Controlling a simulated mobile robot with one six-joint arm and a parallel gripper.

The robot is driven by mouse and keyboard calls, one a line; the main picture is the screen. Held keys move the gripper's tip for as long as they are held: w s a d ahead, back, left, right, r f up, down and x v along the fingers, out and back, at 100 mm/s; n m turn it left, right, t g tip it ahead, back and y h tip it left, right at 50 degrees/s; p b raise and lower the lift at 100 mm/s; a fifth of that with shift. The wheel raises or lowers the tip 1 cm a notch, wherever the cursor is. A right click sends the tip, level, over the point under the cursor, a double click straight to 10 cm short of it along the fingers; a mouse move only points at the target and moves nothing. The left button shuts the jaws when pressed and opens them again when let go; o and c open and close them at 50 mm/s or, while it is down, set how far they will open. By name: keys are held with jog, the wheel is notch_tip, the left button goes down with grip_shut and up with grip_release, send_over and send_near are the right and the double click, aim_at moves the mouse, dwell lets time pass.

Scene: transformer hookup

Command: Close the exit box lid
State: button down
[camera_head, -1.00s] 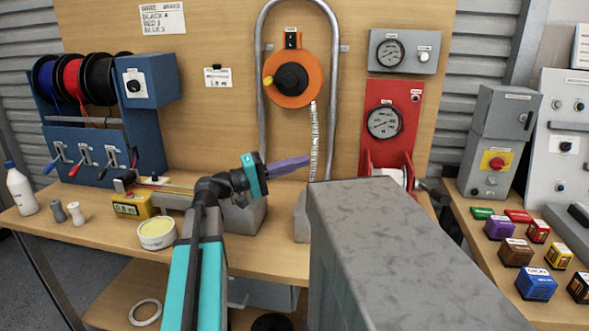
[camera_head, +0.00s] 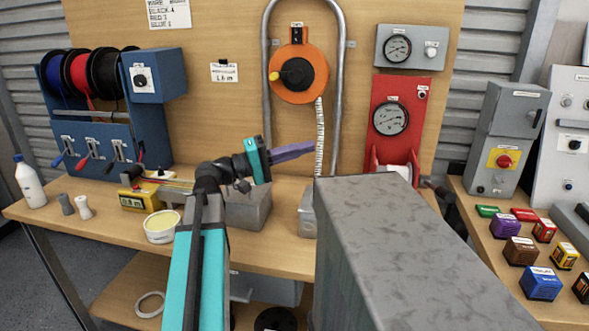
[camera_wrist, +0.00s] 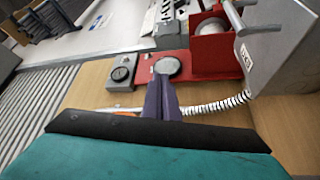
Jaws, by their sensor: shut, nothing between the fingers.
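My gripper (camera_head: 308,147) has its purple fingers together and empty, pointing right in front of the back board. In the wrist view the shut fingers (camera_wrist: 163,98) point toward the red gauge panel. A grey box with a small label (camera_wrist: 262,55) is at the upper right of the wrist view, apart from the fingers. The label is too small to read surely, so I cannot tell if this is the exit box. In the head view a large grey metal box (camera_head: 410,240) fills the front right, below and right of my gripper. Its lid is not clearly visible.
An orange reel (camera_head: 314,80) hangs above my gripper, with a white coiled strip (camera_head: 319,135) running down from it. A red gauge panel (camera_head: 405,145) is to the right.

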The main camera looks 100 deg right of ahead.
jog(key=w+a+r+b, duration=0.1)
jog(key=w+a+b, duration=0.3)
jog(key=a+b, duration=0.9)
jog(key=shift+a+r+b, duration=0.15)
jog(key=shift+a+b, duration=0.25)
dwell(1.0)
dwell(0.5)
